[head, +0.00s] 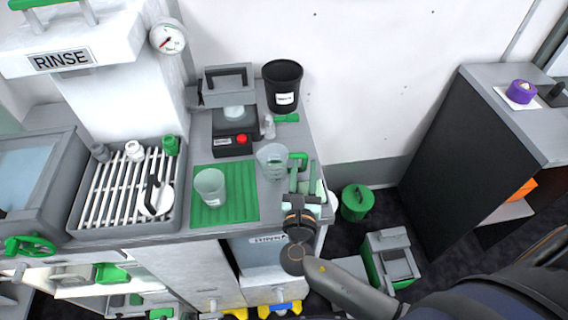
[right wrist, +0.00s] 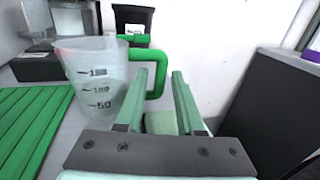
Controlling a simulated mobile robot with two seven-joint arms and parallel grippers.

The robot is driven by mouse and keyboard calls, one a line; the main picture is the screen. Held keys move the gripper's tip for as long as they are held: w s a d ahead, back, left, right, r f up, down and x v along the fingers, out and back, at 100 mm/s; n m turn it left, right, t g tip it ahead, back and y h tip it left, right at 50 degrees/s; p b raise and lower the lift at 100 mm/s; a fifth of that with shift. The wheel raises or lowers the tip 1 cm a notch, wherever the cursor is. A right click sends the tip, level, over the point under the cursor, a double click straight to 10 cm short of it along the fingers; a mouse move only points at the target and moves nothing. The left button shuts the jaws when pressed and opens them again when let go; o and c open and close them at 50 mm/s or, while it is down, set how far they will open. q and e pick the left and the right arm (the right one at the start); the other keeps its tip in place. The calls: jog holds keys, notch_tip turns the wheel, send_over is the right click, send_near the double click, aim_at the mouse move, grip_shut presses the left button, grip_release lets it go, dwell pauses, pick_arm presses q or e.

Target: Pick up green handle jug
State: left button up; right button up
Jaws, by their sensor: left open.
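The clear measuring jug (head: 272,160) with a green handle (head: 299,160) stands upright on the counter. In the right wrist view the jug (right wrist: 95,88) is left of my fingers, with volume marks showing. Its green handle (right wrist: 157,80) lies ahead, in line with the gap between the fingertips. My right gripper (head: 304,172) is open at the counter's right edge, its fingers pointing at the handle. In the right wrist view the right gripper (right wrist: 164,75) shows its fingers apart; I cannot tell whether they touch the handle. My left gripper is not in view.
A clear beaker (head: 210,188) stands on a green ribbed mat (head: 240,208) left of the jug. A black bucket (head: 284,92) and a device with a red button (head: 234,138) are behind. A slatted sink (head: 120,200) is at left. A dark cabinet (head: 460,160) stands right.

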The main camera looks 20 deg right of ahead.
grip_shut()
dwell(1.1)
